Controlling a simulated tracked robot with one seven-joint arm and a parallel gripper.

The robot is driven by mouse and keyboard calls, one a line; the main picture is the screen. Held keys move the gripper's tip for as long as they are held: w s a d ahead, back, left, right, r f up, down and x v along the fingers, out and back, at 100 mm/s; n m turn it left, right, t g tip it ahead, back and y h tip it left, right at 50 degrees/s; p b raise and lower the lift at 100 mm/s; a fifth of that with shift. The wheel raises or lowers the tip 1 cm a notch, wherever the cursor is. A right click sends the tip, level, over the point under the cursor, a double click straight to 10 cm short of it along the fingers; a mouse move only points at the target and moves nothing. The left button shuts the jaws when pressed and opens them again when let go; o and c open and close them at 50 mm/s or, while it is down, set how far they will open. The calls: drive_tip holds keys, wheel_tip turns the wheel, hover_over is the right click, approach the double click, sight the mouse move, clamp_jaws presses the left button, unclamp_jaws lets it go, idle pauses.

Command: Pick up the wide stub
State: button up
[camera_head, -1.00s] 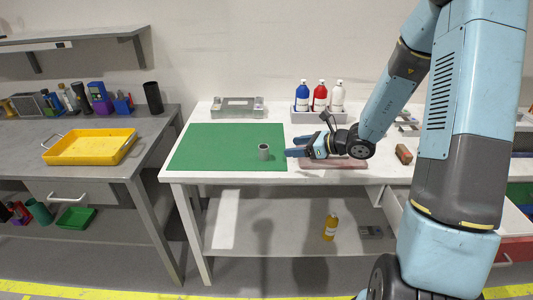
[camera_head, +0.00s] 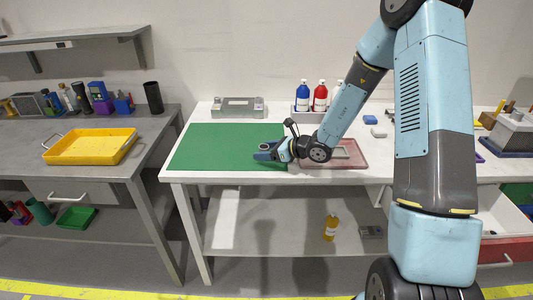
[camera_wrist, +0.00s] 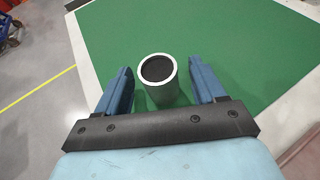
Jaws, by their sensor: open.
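The wide stub (camera_wrist: 160,82) is a short grey hollow cylinder with a dark inside, standing upright on the green mat (camera_wrist: 235,40). In the head view only part of the stub (camera_head: 264,146) shows, behind my gripper (camera_head: 262,154). In the wrist view my gripper (camera_wrist: 160,92) is open, with one blue finger on each side of the stub. Gaps show between the stub and both fingers, so it is not gripped. The lower part of the stub is partly hidden by the gripper's dark front bar.
A grey metal fixture (camera_head: 238,107) stands behind the mat. Blue, red and white bottles (camera_head: 320,97) stand in a holder at the back. A pinkish tray (camera_head: 350,153) lies right of the mat. A yellow tray (camera_head: 90,147) is on the left bench. The mat's left side is clear.

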drive_tip(key=shift+w+a+f, duration=0.3)
drive_tip(key=shift+w+a, duration=0.05)
drive_tip(key=shift+a, duration=0.2)
drive_tip(key=c, duration=1.1)
drive_tip(key=shift+o, duration=0.2)
drive_tip(key=shift+r, duration=0.1)
